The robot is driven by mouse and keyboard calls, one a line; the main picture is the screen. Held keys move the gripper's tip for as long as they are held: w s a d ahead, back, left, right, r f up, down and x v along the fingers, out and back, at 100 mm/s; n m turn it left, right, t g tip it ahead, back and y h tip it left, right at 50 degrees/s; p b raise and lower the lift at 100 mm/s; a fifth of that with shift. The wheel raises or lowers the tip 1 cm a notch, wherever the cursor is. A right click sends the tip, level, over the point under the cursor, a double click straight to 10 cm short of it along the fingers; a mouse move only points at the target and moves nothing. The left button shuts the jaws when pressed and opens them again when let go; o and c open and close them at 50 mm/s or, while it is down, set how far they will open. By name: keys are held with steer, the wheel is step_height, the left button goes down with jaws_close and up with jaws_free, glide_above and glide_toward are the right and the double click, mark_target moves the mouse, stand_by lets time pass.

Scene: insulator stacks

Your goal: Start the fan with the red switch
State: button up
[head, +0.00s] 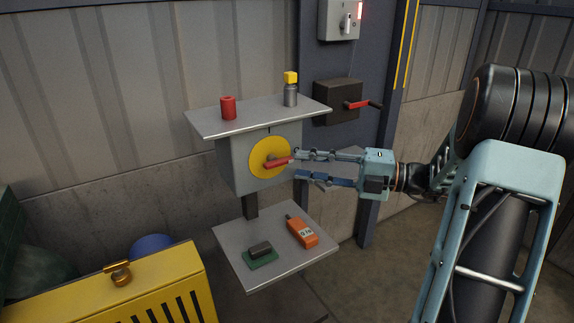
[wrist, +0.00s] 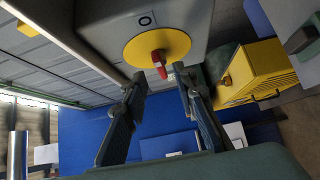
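The red switch handle (head: 277,163) sits on a round yellow disc (head: 258,158) on the front of a grey box (head: 230,166). In the head view it points right, toward my gripper. My gripper (head: 299,165) is open, its two fingers above and below the level of the handle's tip. In the wrist view the red handle (wrist: 160,66) lies between the fingertips (wrist: 159,74), with a gap on both sides. No fan can be made out.
A shelf (head: 205,123) above the box holds a red can (head: 228,107) and a grey bottle with yellow cap (head: 290,93). A lower tray (head: 235,236) holds an orange meter (head: 302,232). A dark box with a red-handled lever (head: 358,104) is behind. A yellow cabinet (head: 110,290) stands front left.

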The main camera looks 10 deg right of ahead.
mark_target(285, 163)
steer(key=x, duration=0.5)
steer(key=shift+s, duration=0.1)
jaws_close()
